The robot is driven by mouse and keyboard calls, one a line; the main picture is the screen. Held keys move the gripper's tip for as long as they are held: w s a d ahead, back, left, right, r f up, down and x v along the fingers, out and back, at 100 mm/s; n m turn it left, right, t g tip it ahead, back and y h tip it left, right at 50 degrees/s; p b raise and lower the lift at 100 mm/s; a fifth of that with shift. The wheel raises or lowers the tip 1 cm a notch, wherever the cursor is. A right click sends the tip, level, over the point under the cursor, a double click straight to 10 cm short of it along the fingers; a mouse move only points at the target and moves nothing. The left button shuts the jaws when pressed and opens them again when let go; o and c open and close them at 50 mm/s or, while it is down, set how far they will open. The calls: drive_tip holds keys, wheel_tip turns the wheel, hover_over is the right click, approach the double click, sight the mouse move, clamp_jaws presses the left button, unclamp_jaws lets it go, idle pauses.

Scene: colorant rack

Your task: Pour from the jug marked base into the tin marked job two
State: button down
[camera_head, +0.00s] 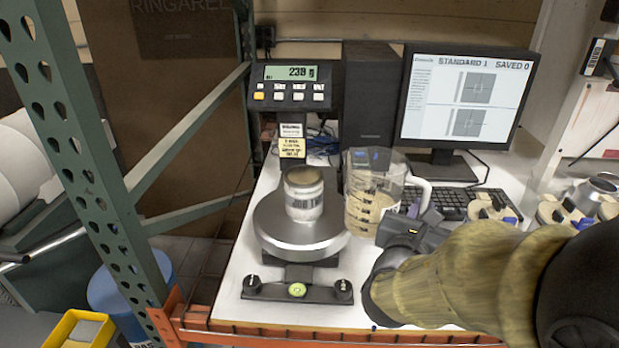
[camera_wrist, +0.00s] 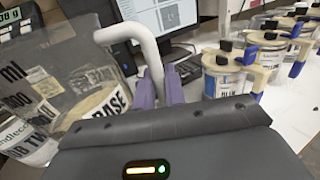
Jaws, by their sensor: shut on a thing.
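The clear jug (camera_head: 372,205) with dark graduation marks holds a pale liquid and stands about upright, right of the tin. In the wrist view the jug (camera_wrist: 70,75) shows the word BASE. My gripper (camera_head: 425,212) is shut on its white handle, which runs between the purple fingers (camera_wrist: 162,85). I cannot tell if the jug's bottom touches the bench. The open tin (camera_head: 304,203) sits upright on the round scale pan (camera_head: 285,240); its label starts with JOB. In the wrist view a label reading TW shows at lower left, partly cut off.
A monitor (camera_head: 465,100) and keyboard (camera_head: 475,200) stand behind the jug. Several lidded colorant cans (camera_head: 495,212) line the right side. A green rack post (camera_head: 85,150) stands at left. Bare bench lies beside the scale's left.

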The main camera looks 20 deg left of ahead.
sight(427, 191)
drive_tip(key=shift+r, duration=0.15)
drive_tip(key=r+p, duration=0.3)
drive_tip(key=r, duration=0.2)
drive_tip(key=shift+w+p, duration=0.2)
drive_tip(key=shift+p, duration=0.2)
drive_tip(key=shift+s+a+f, duration=0.1)
drive_tip(key=shift+s+a, duration=0.05)
drive_tip(key=shift+d, duration=0.25)
drive_tip(key=shift+s, duration=0.1)
drive_tip(key=shift+a, duration=0.15)
idle(1.5)
